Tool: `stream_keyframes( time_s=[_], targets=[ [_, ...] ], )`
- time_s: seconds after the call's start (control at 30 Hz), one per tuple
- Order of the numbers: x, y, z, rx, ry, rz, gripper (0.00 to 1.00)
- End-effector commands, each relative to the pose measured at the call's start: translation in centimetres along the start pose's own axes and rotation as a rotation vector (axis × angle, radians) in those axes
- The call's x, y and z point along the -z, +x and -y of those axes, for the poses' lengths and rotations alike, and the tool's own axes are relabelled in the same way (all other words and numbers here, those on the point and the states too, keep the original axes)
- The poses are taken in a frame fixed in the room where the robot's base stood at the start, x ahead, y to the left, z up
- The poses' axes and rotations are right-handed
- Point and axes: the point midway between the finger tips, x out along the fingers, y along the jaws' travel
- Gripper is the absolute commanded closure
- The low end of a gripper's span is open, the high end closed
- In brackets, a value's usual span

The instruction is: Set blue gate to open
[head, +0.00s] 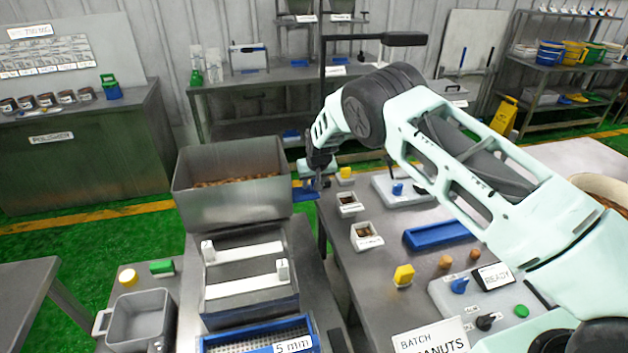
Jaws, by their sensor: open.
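A flat blue piece (304,194), which looks like the blue gate, juts out at the right side of the steel hopper (222,205). The hopper holds a brown, grainy load (236,181). My gripper (316,180) points down just right of the hopper, right above the blue piece. It is open and seems empty. The fingertips are small and partly covered by the gripper body, so I cannot tell whether they touch the blue piece. How far the gate is open is also not clear.
Below the hopper is a tray with white bars (243,291) and a blue sieve (260,337). A grey jug (139,318) stands at left. The right table holds small sample trays (363,237), a blue tray (437,234) and a control panel with knobs (459,286).

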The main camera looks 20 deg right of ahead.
Motion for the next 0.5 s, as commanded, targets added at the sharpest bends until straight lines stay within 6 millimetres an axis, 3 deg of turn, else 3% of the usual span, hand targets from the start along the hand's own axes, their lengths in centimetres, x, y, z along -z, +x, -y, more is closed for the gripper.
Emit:
stream_keyframes(
  time_s=[0.23,0.37,0.5],
  targets=[
    [0.01,0.03,-0.01,0.000,0.000,0.000,0.61],
    [0.01,0.02,0.00,0.000,0.000,0.000,0.97],
    [0.01,0.03,-0.06,0.000,0.001,0.000,1.00]
  ],
)
